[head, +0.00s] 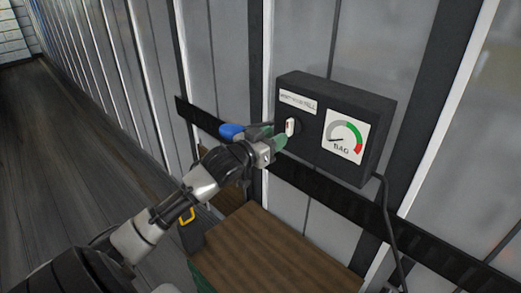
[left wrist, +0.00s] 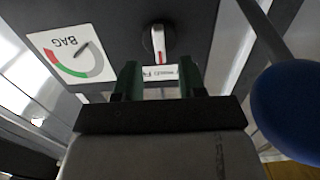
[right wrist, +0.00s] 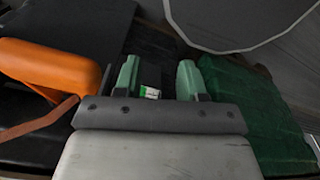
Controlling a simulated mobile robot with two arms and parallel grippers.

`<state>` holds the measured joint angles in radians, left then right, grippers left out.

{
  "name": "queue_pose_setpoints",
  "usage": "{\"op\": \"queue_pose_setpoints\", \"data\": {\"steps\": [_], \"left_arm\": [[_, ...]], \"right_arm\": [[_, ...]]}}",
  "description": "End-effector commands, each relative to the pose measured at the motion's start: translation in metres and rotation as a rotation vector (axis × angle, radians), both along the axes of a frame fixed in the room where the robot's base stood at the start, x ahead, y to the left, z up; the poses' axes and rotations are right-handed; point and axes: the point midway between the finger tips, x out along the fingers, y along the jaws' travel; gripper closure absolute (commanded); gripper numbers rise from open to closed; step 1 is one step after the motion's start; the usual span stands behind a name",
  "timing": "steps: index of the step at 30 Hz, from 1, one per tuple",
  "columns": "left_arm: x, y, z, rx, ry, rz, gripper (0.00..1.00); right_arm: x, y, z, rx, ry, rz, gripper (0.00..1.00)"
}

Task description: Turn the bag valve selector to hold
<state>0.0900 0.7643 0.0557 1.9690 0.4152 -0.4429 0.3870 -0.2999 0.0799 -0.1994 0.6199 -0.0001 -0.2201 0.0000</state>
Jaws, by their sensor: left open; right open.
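The black control box (head: 335,115) is mounted on the wall rail. Its selector knob (head: 292,126) has a white handle with a red mark; it also shows in the left wrist view (left wrist: 158,45). A label plate (head: 298,102) sits above the knob, its text too small to read. The BAG gauge (head: 344,136) is right of the knob, its needle at the low grey end. My left gripper (head: 277,146) is open, just in front of and below the knob; its green fingers (left wrist: 160,84) look apart from it. My right gripper (right wrist: 160,80) is open, away from the box.
A blue rounded handle (head: 232,131) is close beside my left gripper. A brown wooden top (head: 270,255) stands below the box. A cable (head: 388,215) hangs at right. The right wrist view shows an orange object (right wrist: 45,65) and green fabric (right wrist: 250,110).

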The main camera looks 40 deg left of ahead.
Motion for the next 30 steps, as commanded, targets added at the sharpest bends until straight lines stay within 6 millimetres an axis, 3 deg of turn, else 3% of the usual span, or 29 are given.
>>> {"op": "queue_pose_setpoints", "data": {"steps": [1, 6, 12, 30], "left_arm": [[-0.012, 0.0, -0.006, 0.003, 0.002, -0.002, 0.6], [-0.039, 0.002, -0.004, 0.001, 0.002, -0.002, 0.6], [-0.056, 0.004, -0.001, 0.0, 0.0, -0.001, 0.6], [-0.058, 0.004, 0.0, 0.0, 0.0, -0.001, 0.6]], "right_arm": [[0.0, 0.001, -0.01, 0.001, 0.0, 0.0, 0.6], [0.0, 0.002, -0.02, 0.002, 0.0, -0.001, 0.6], [0.0, 0.002, -0.025, 0.002, 0.0, 0.0, 0.6], [0.0, 0.002, -0.025, 0.002, 0.0, 0.0, 0.6]]}}
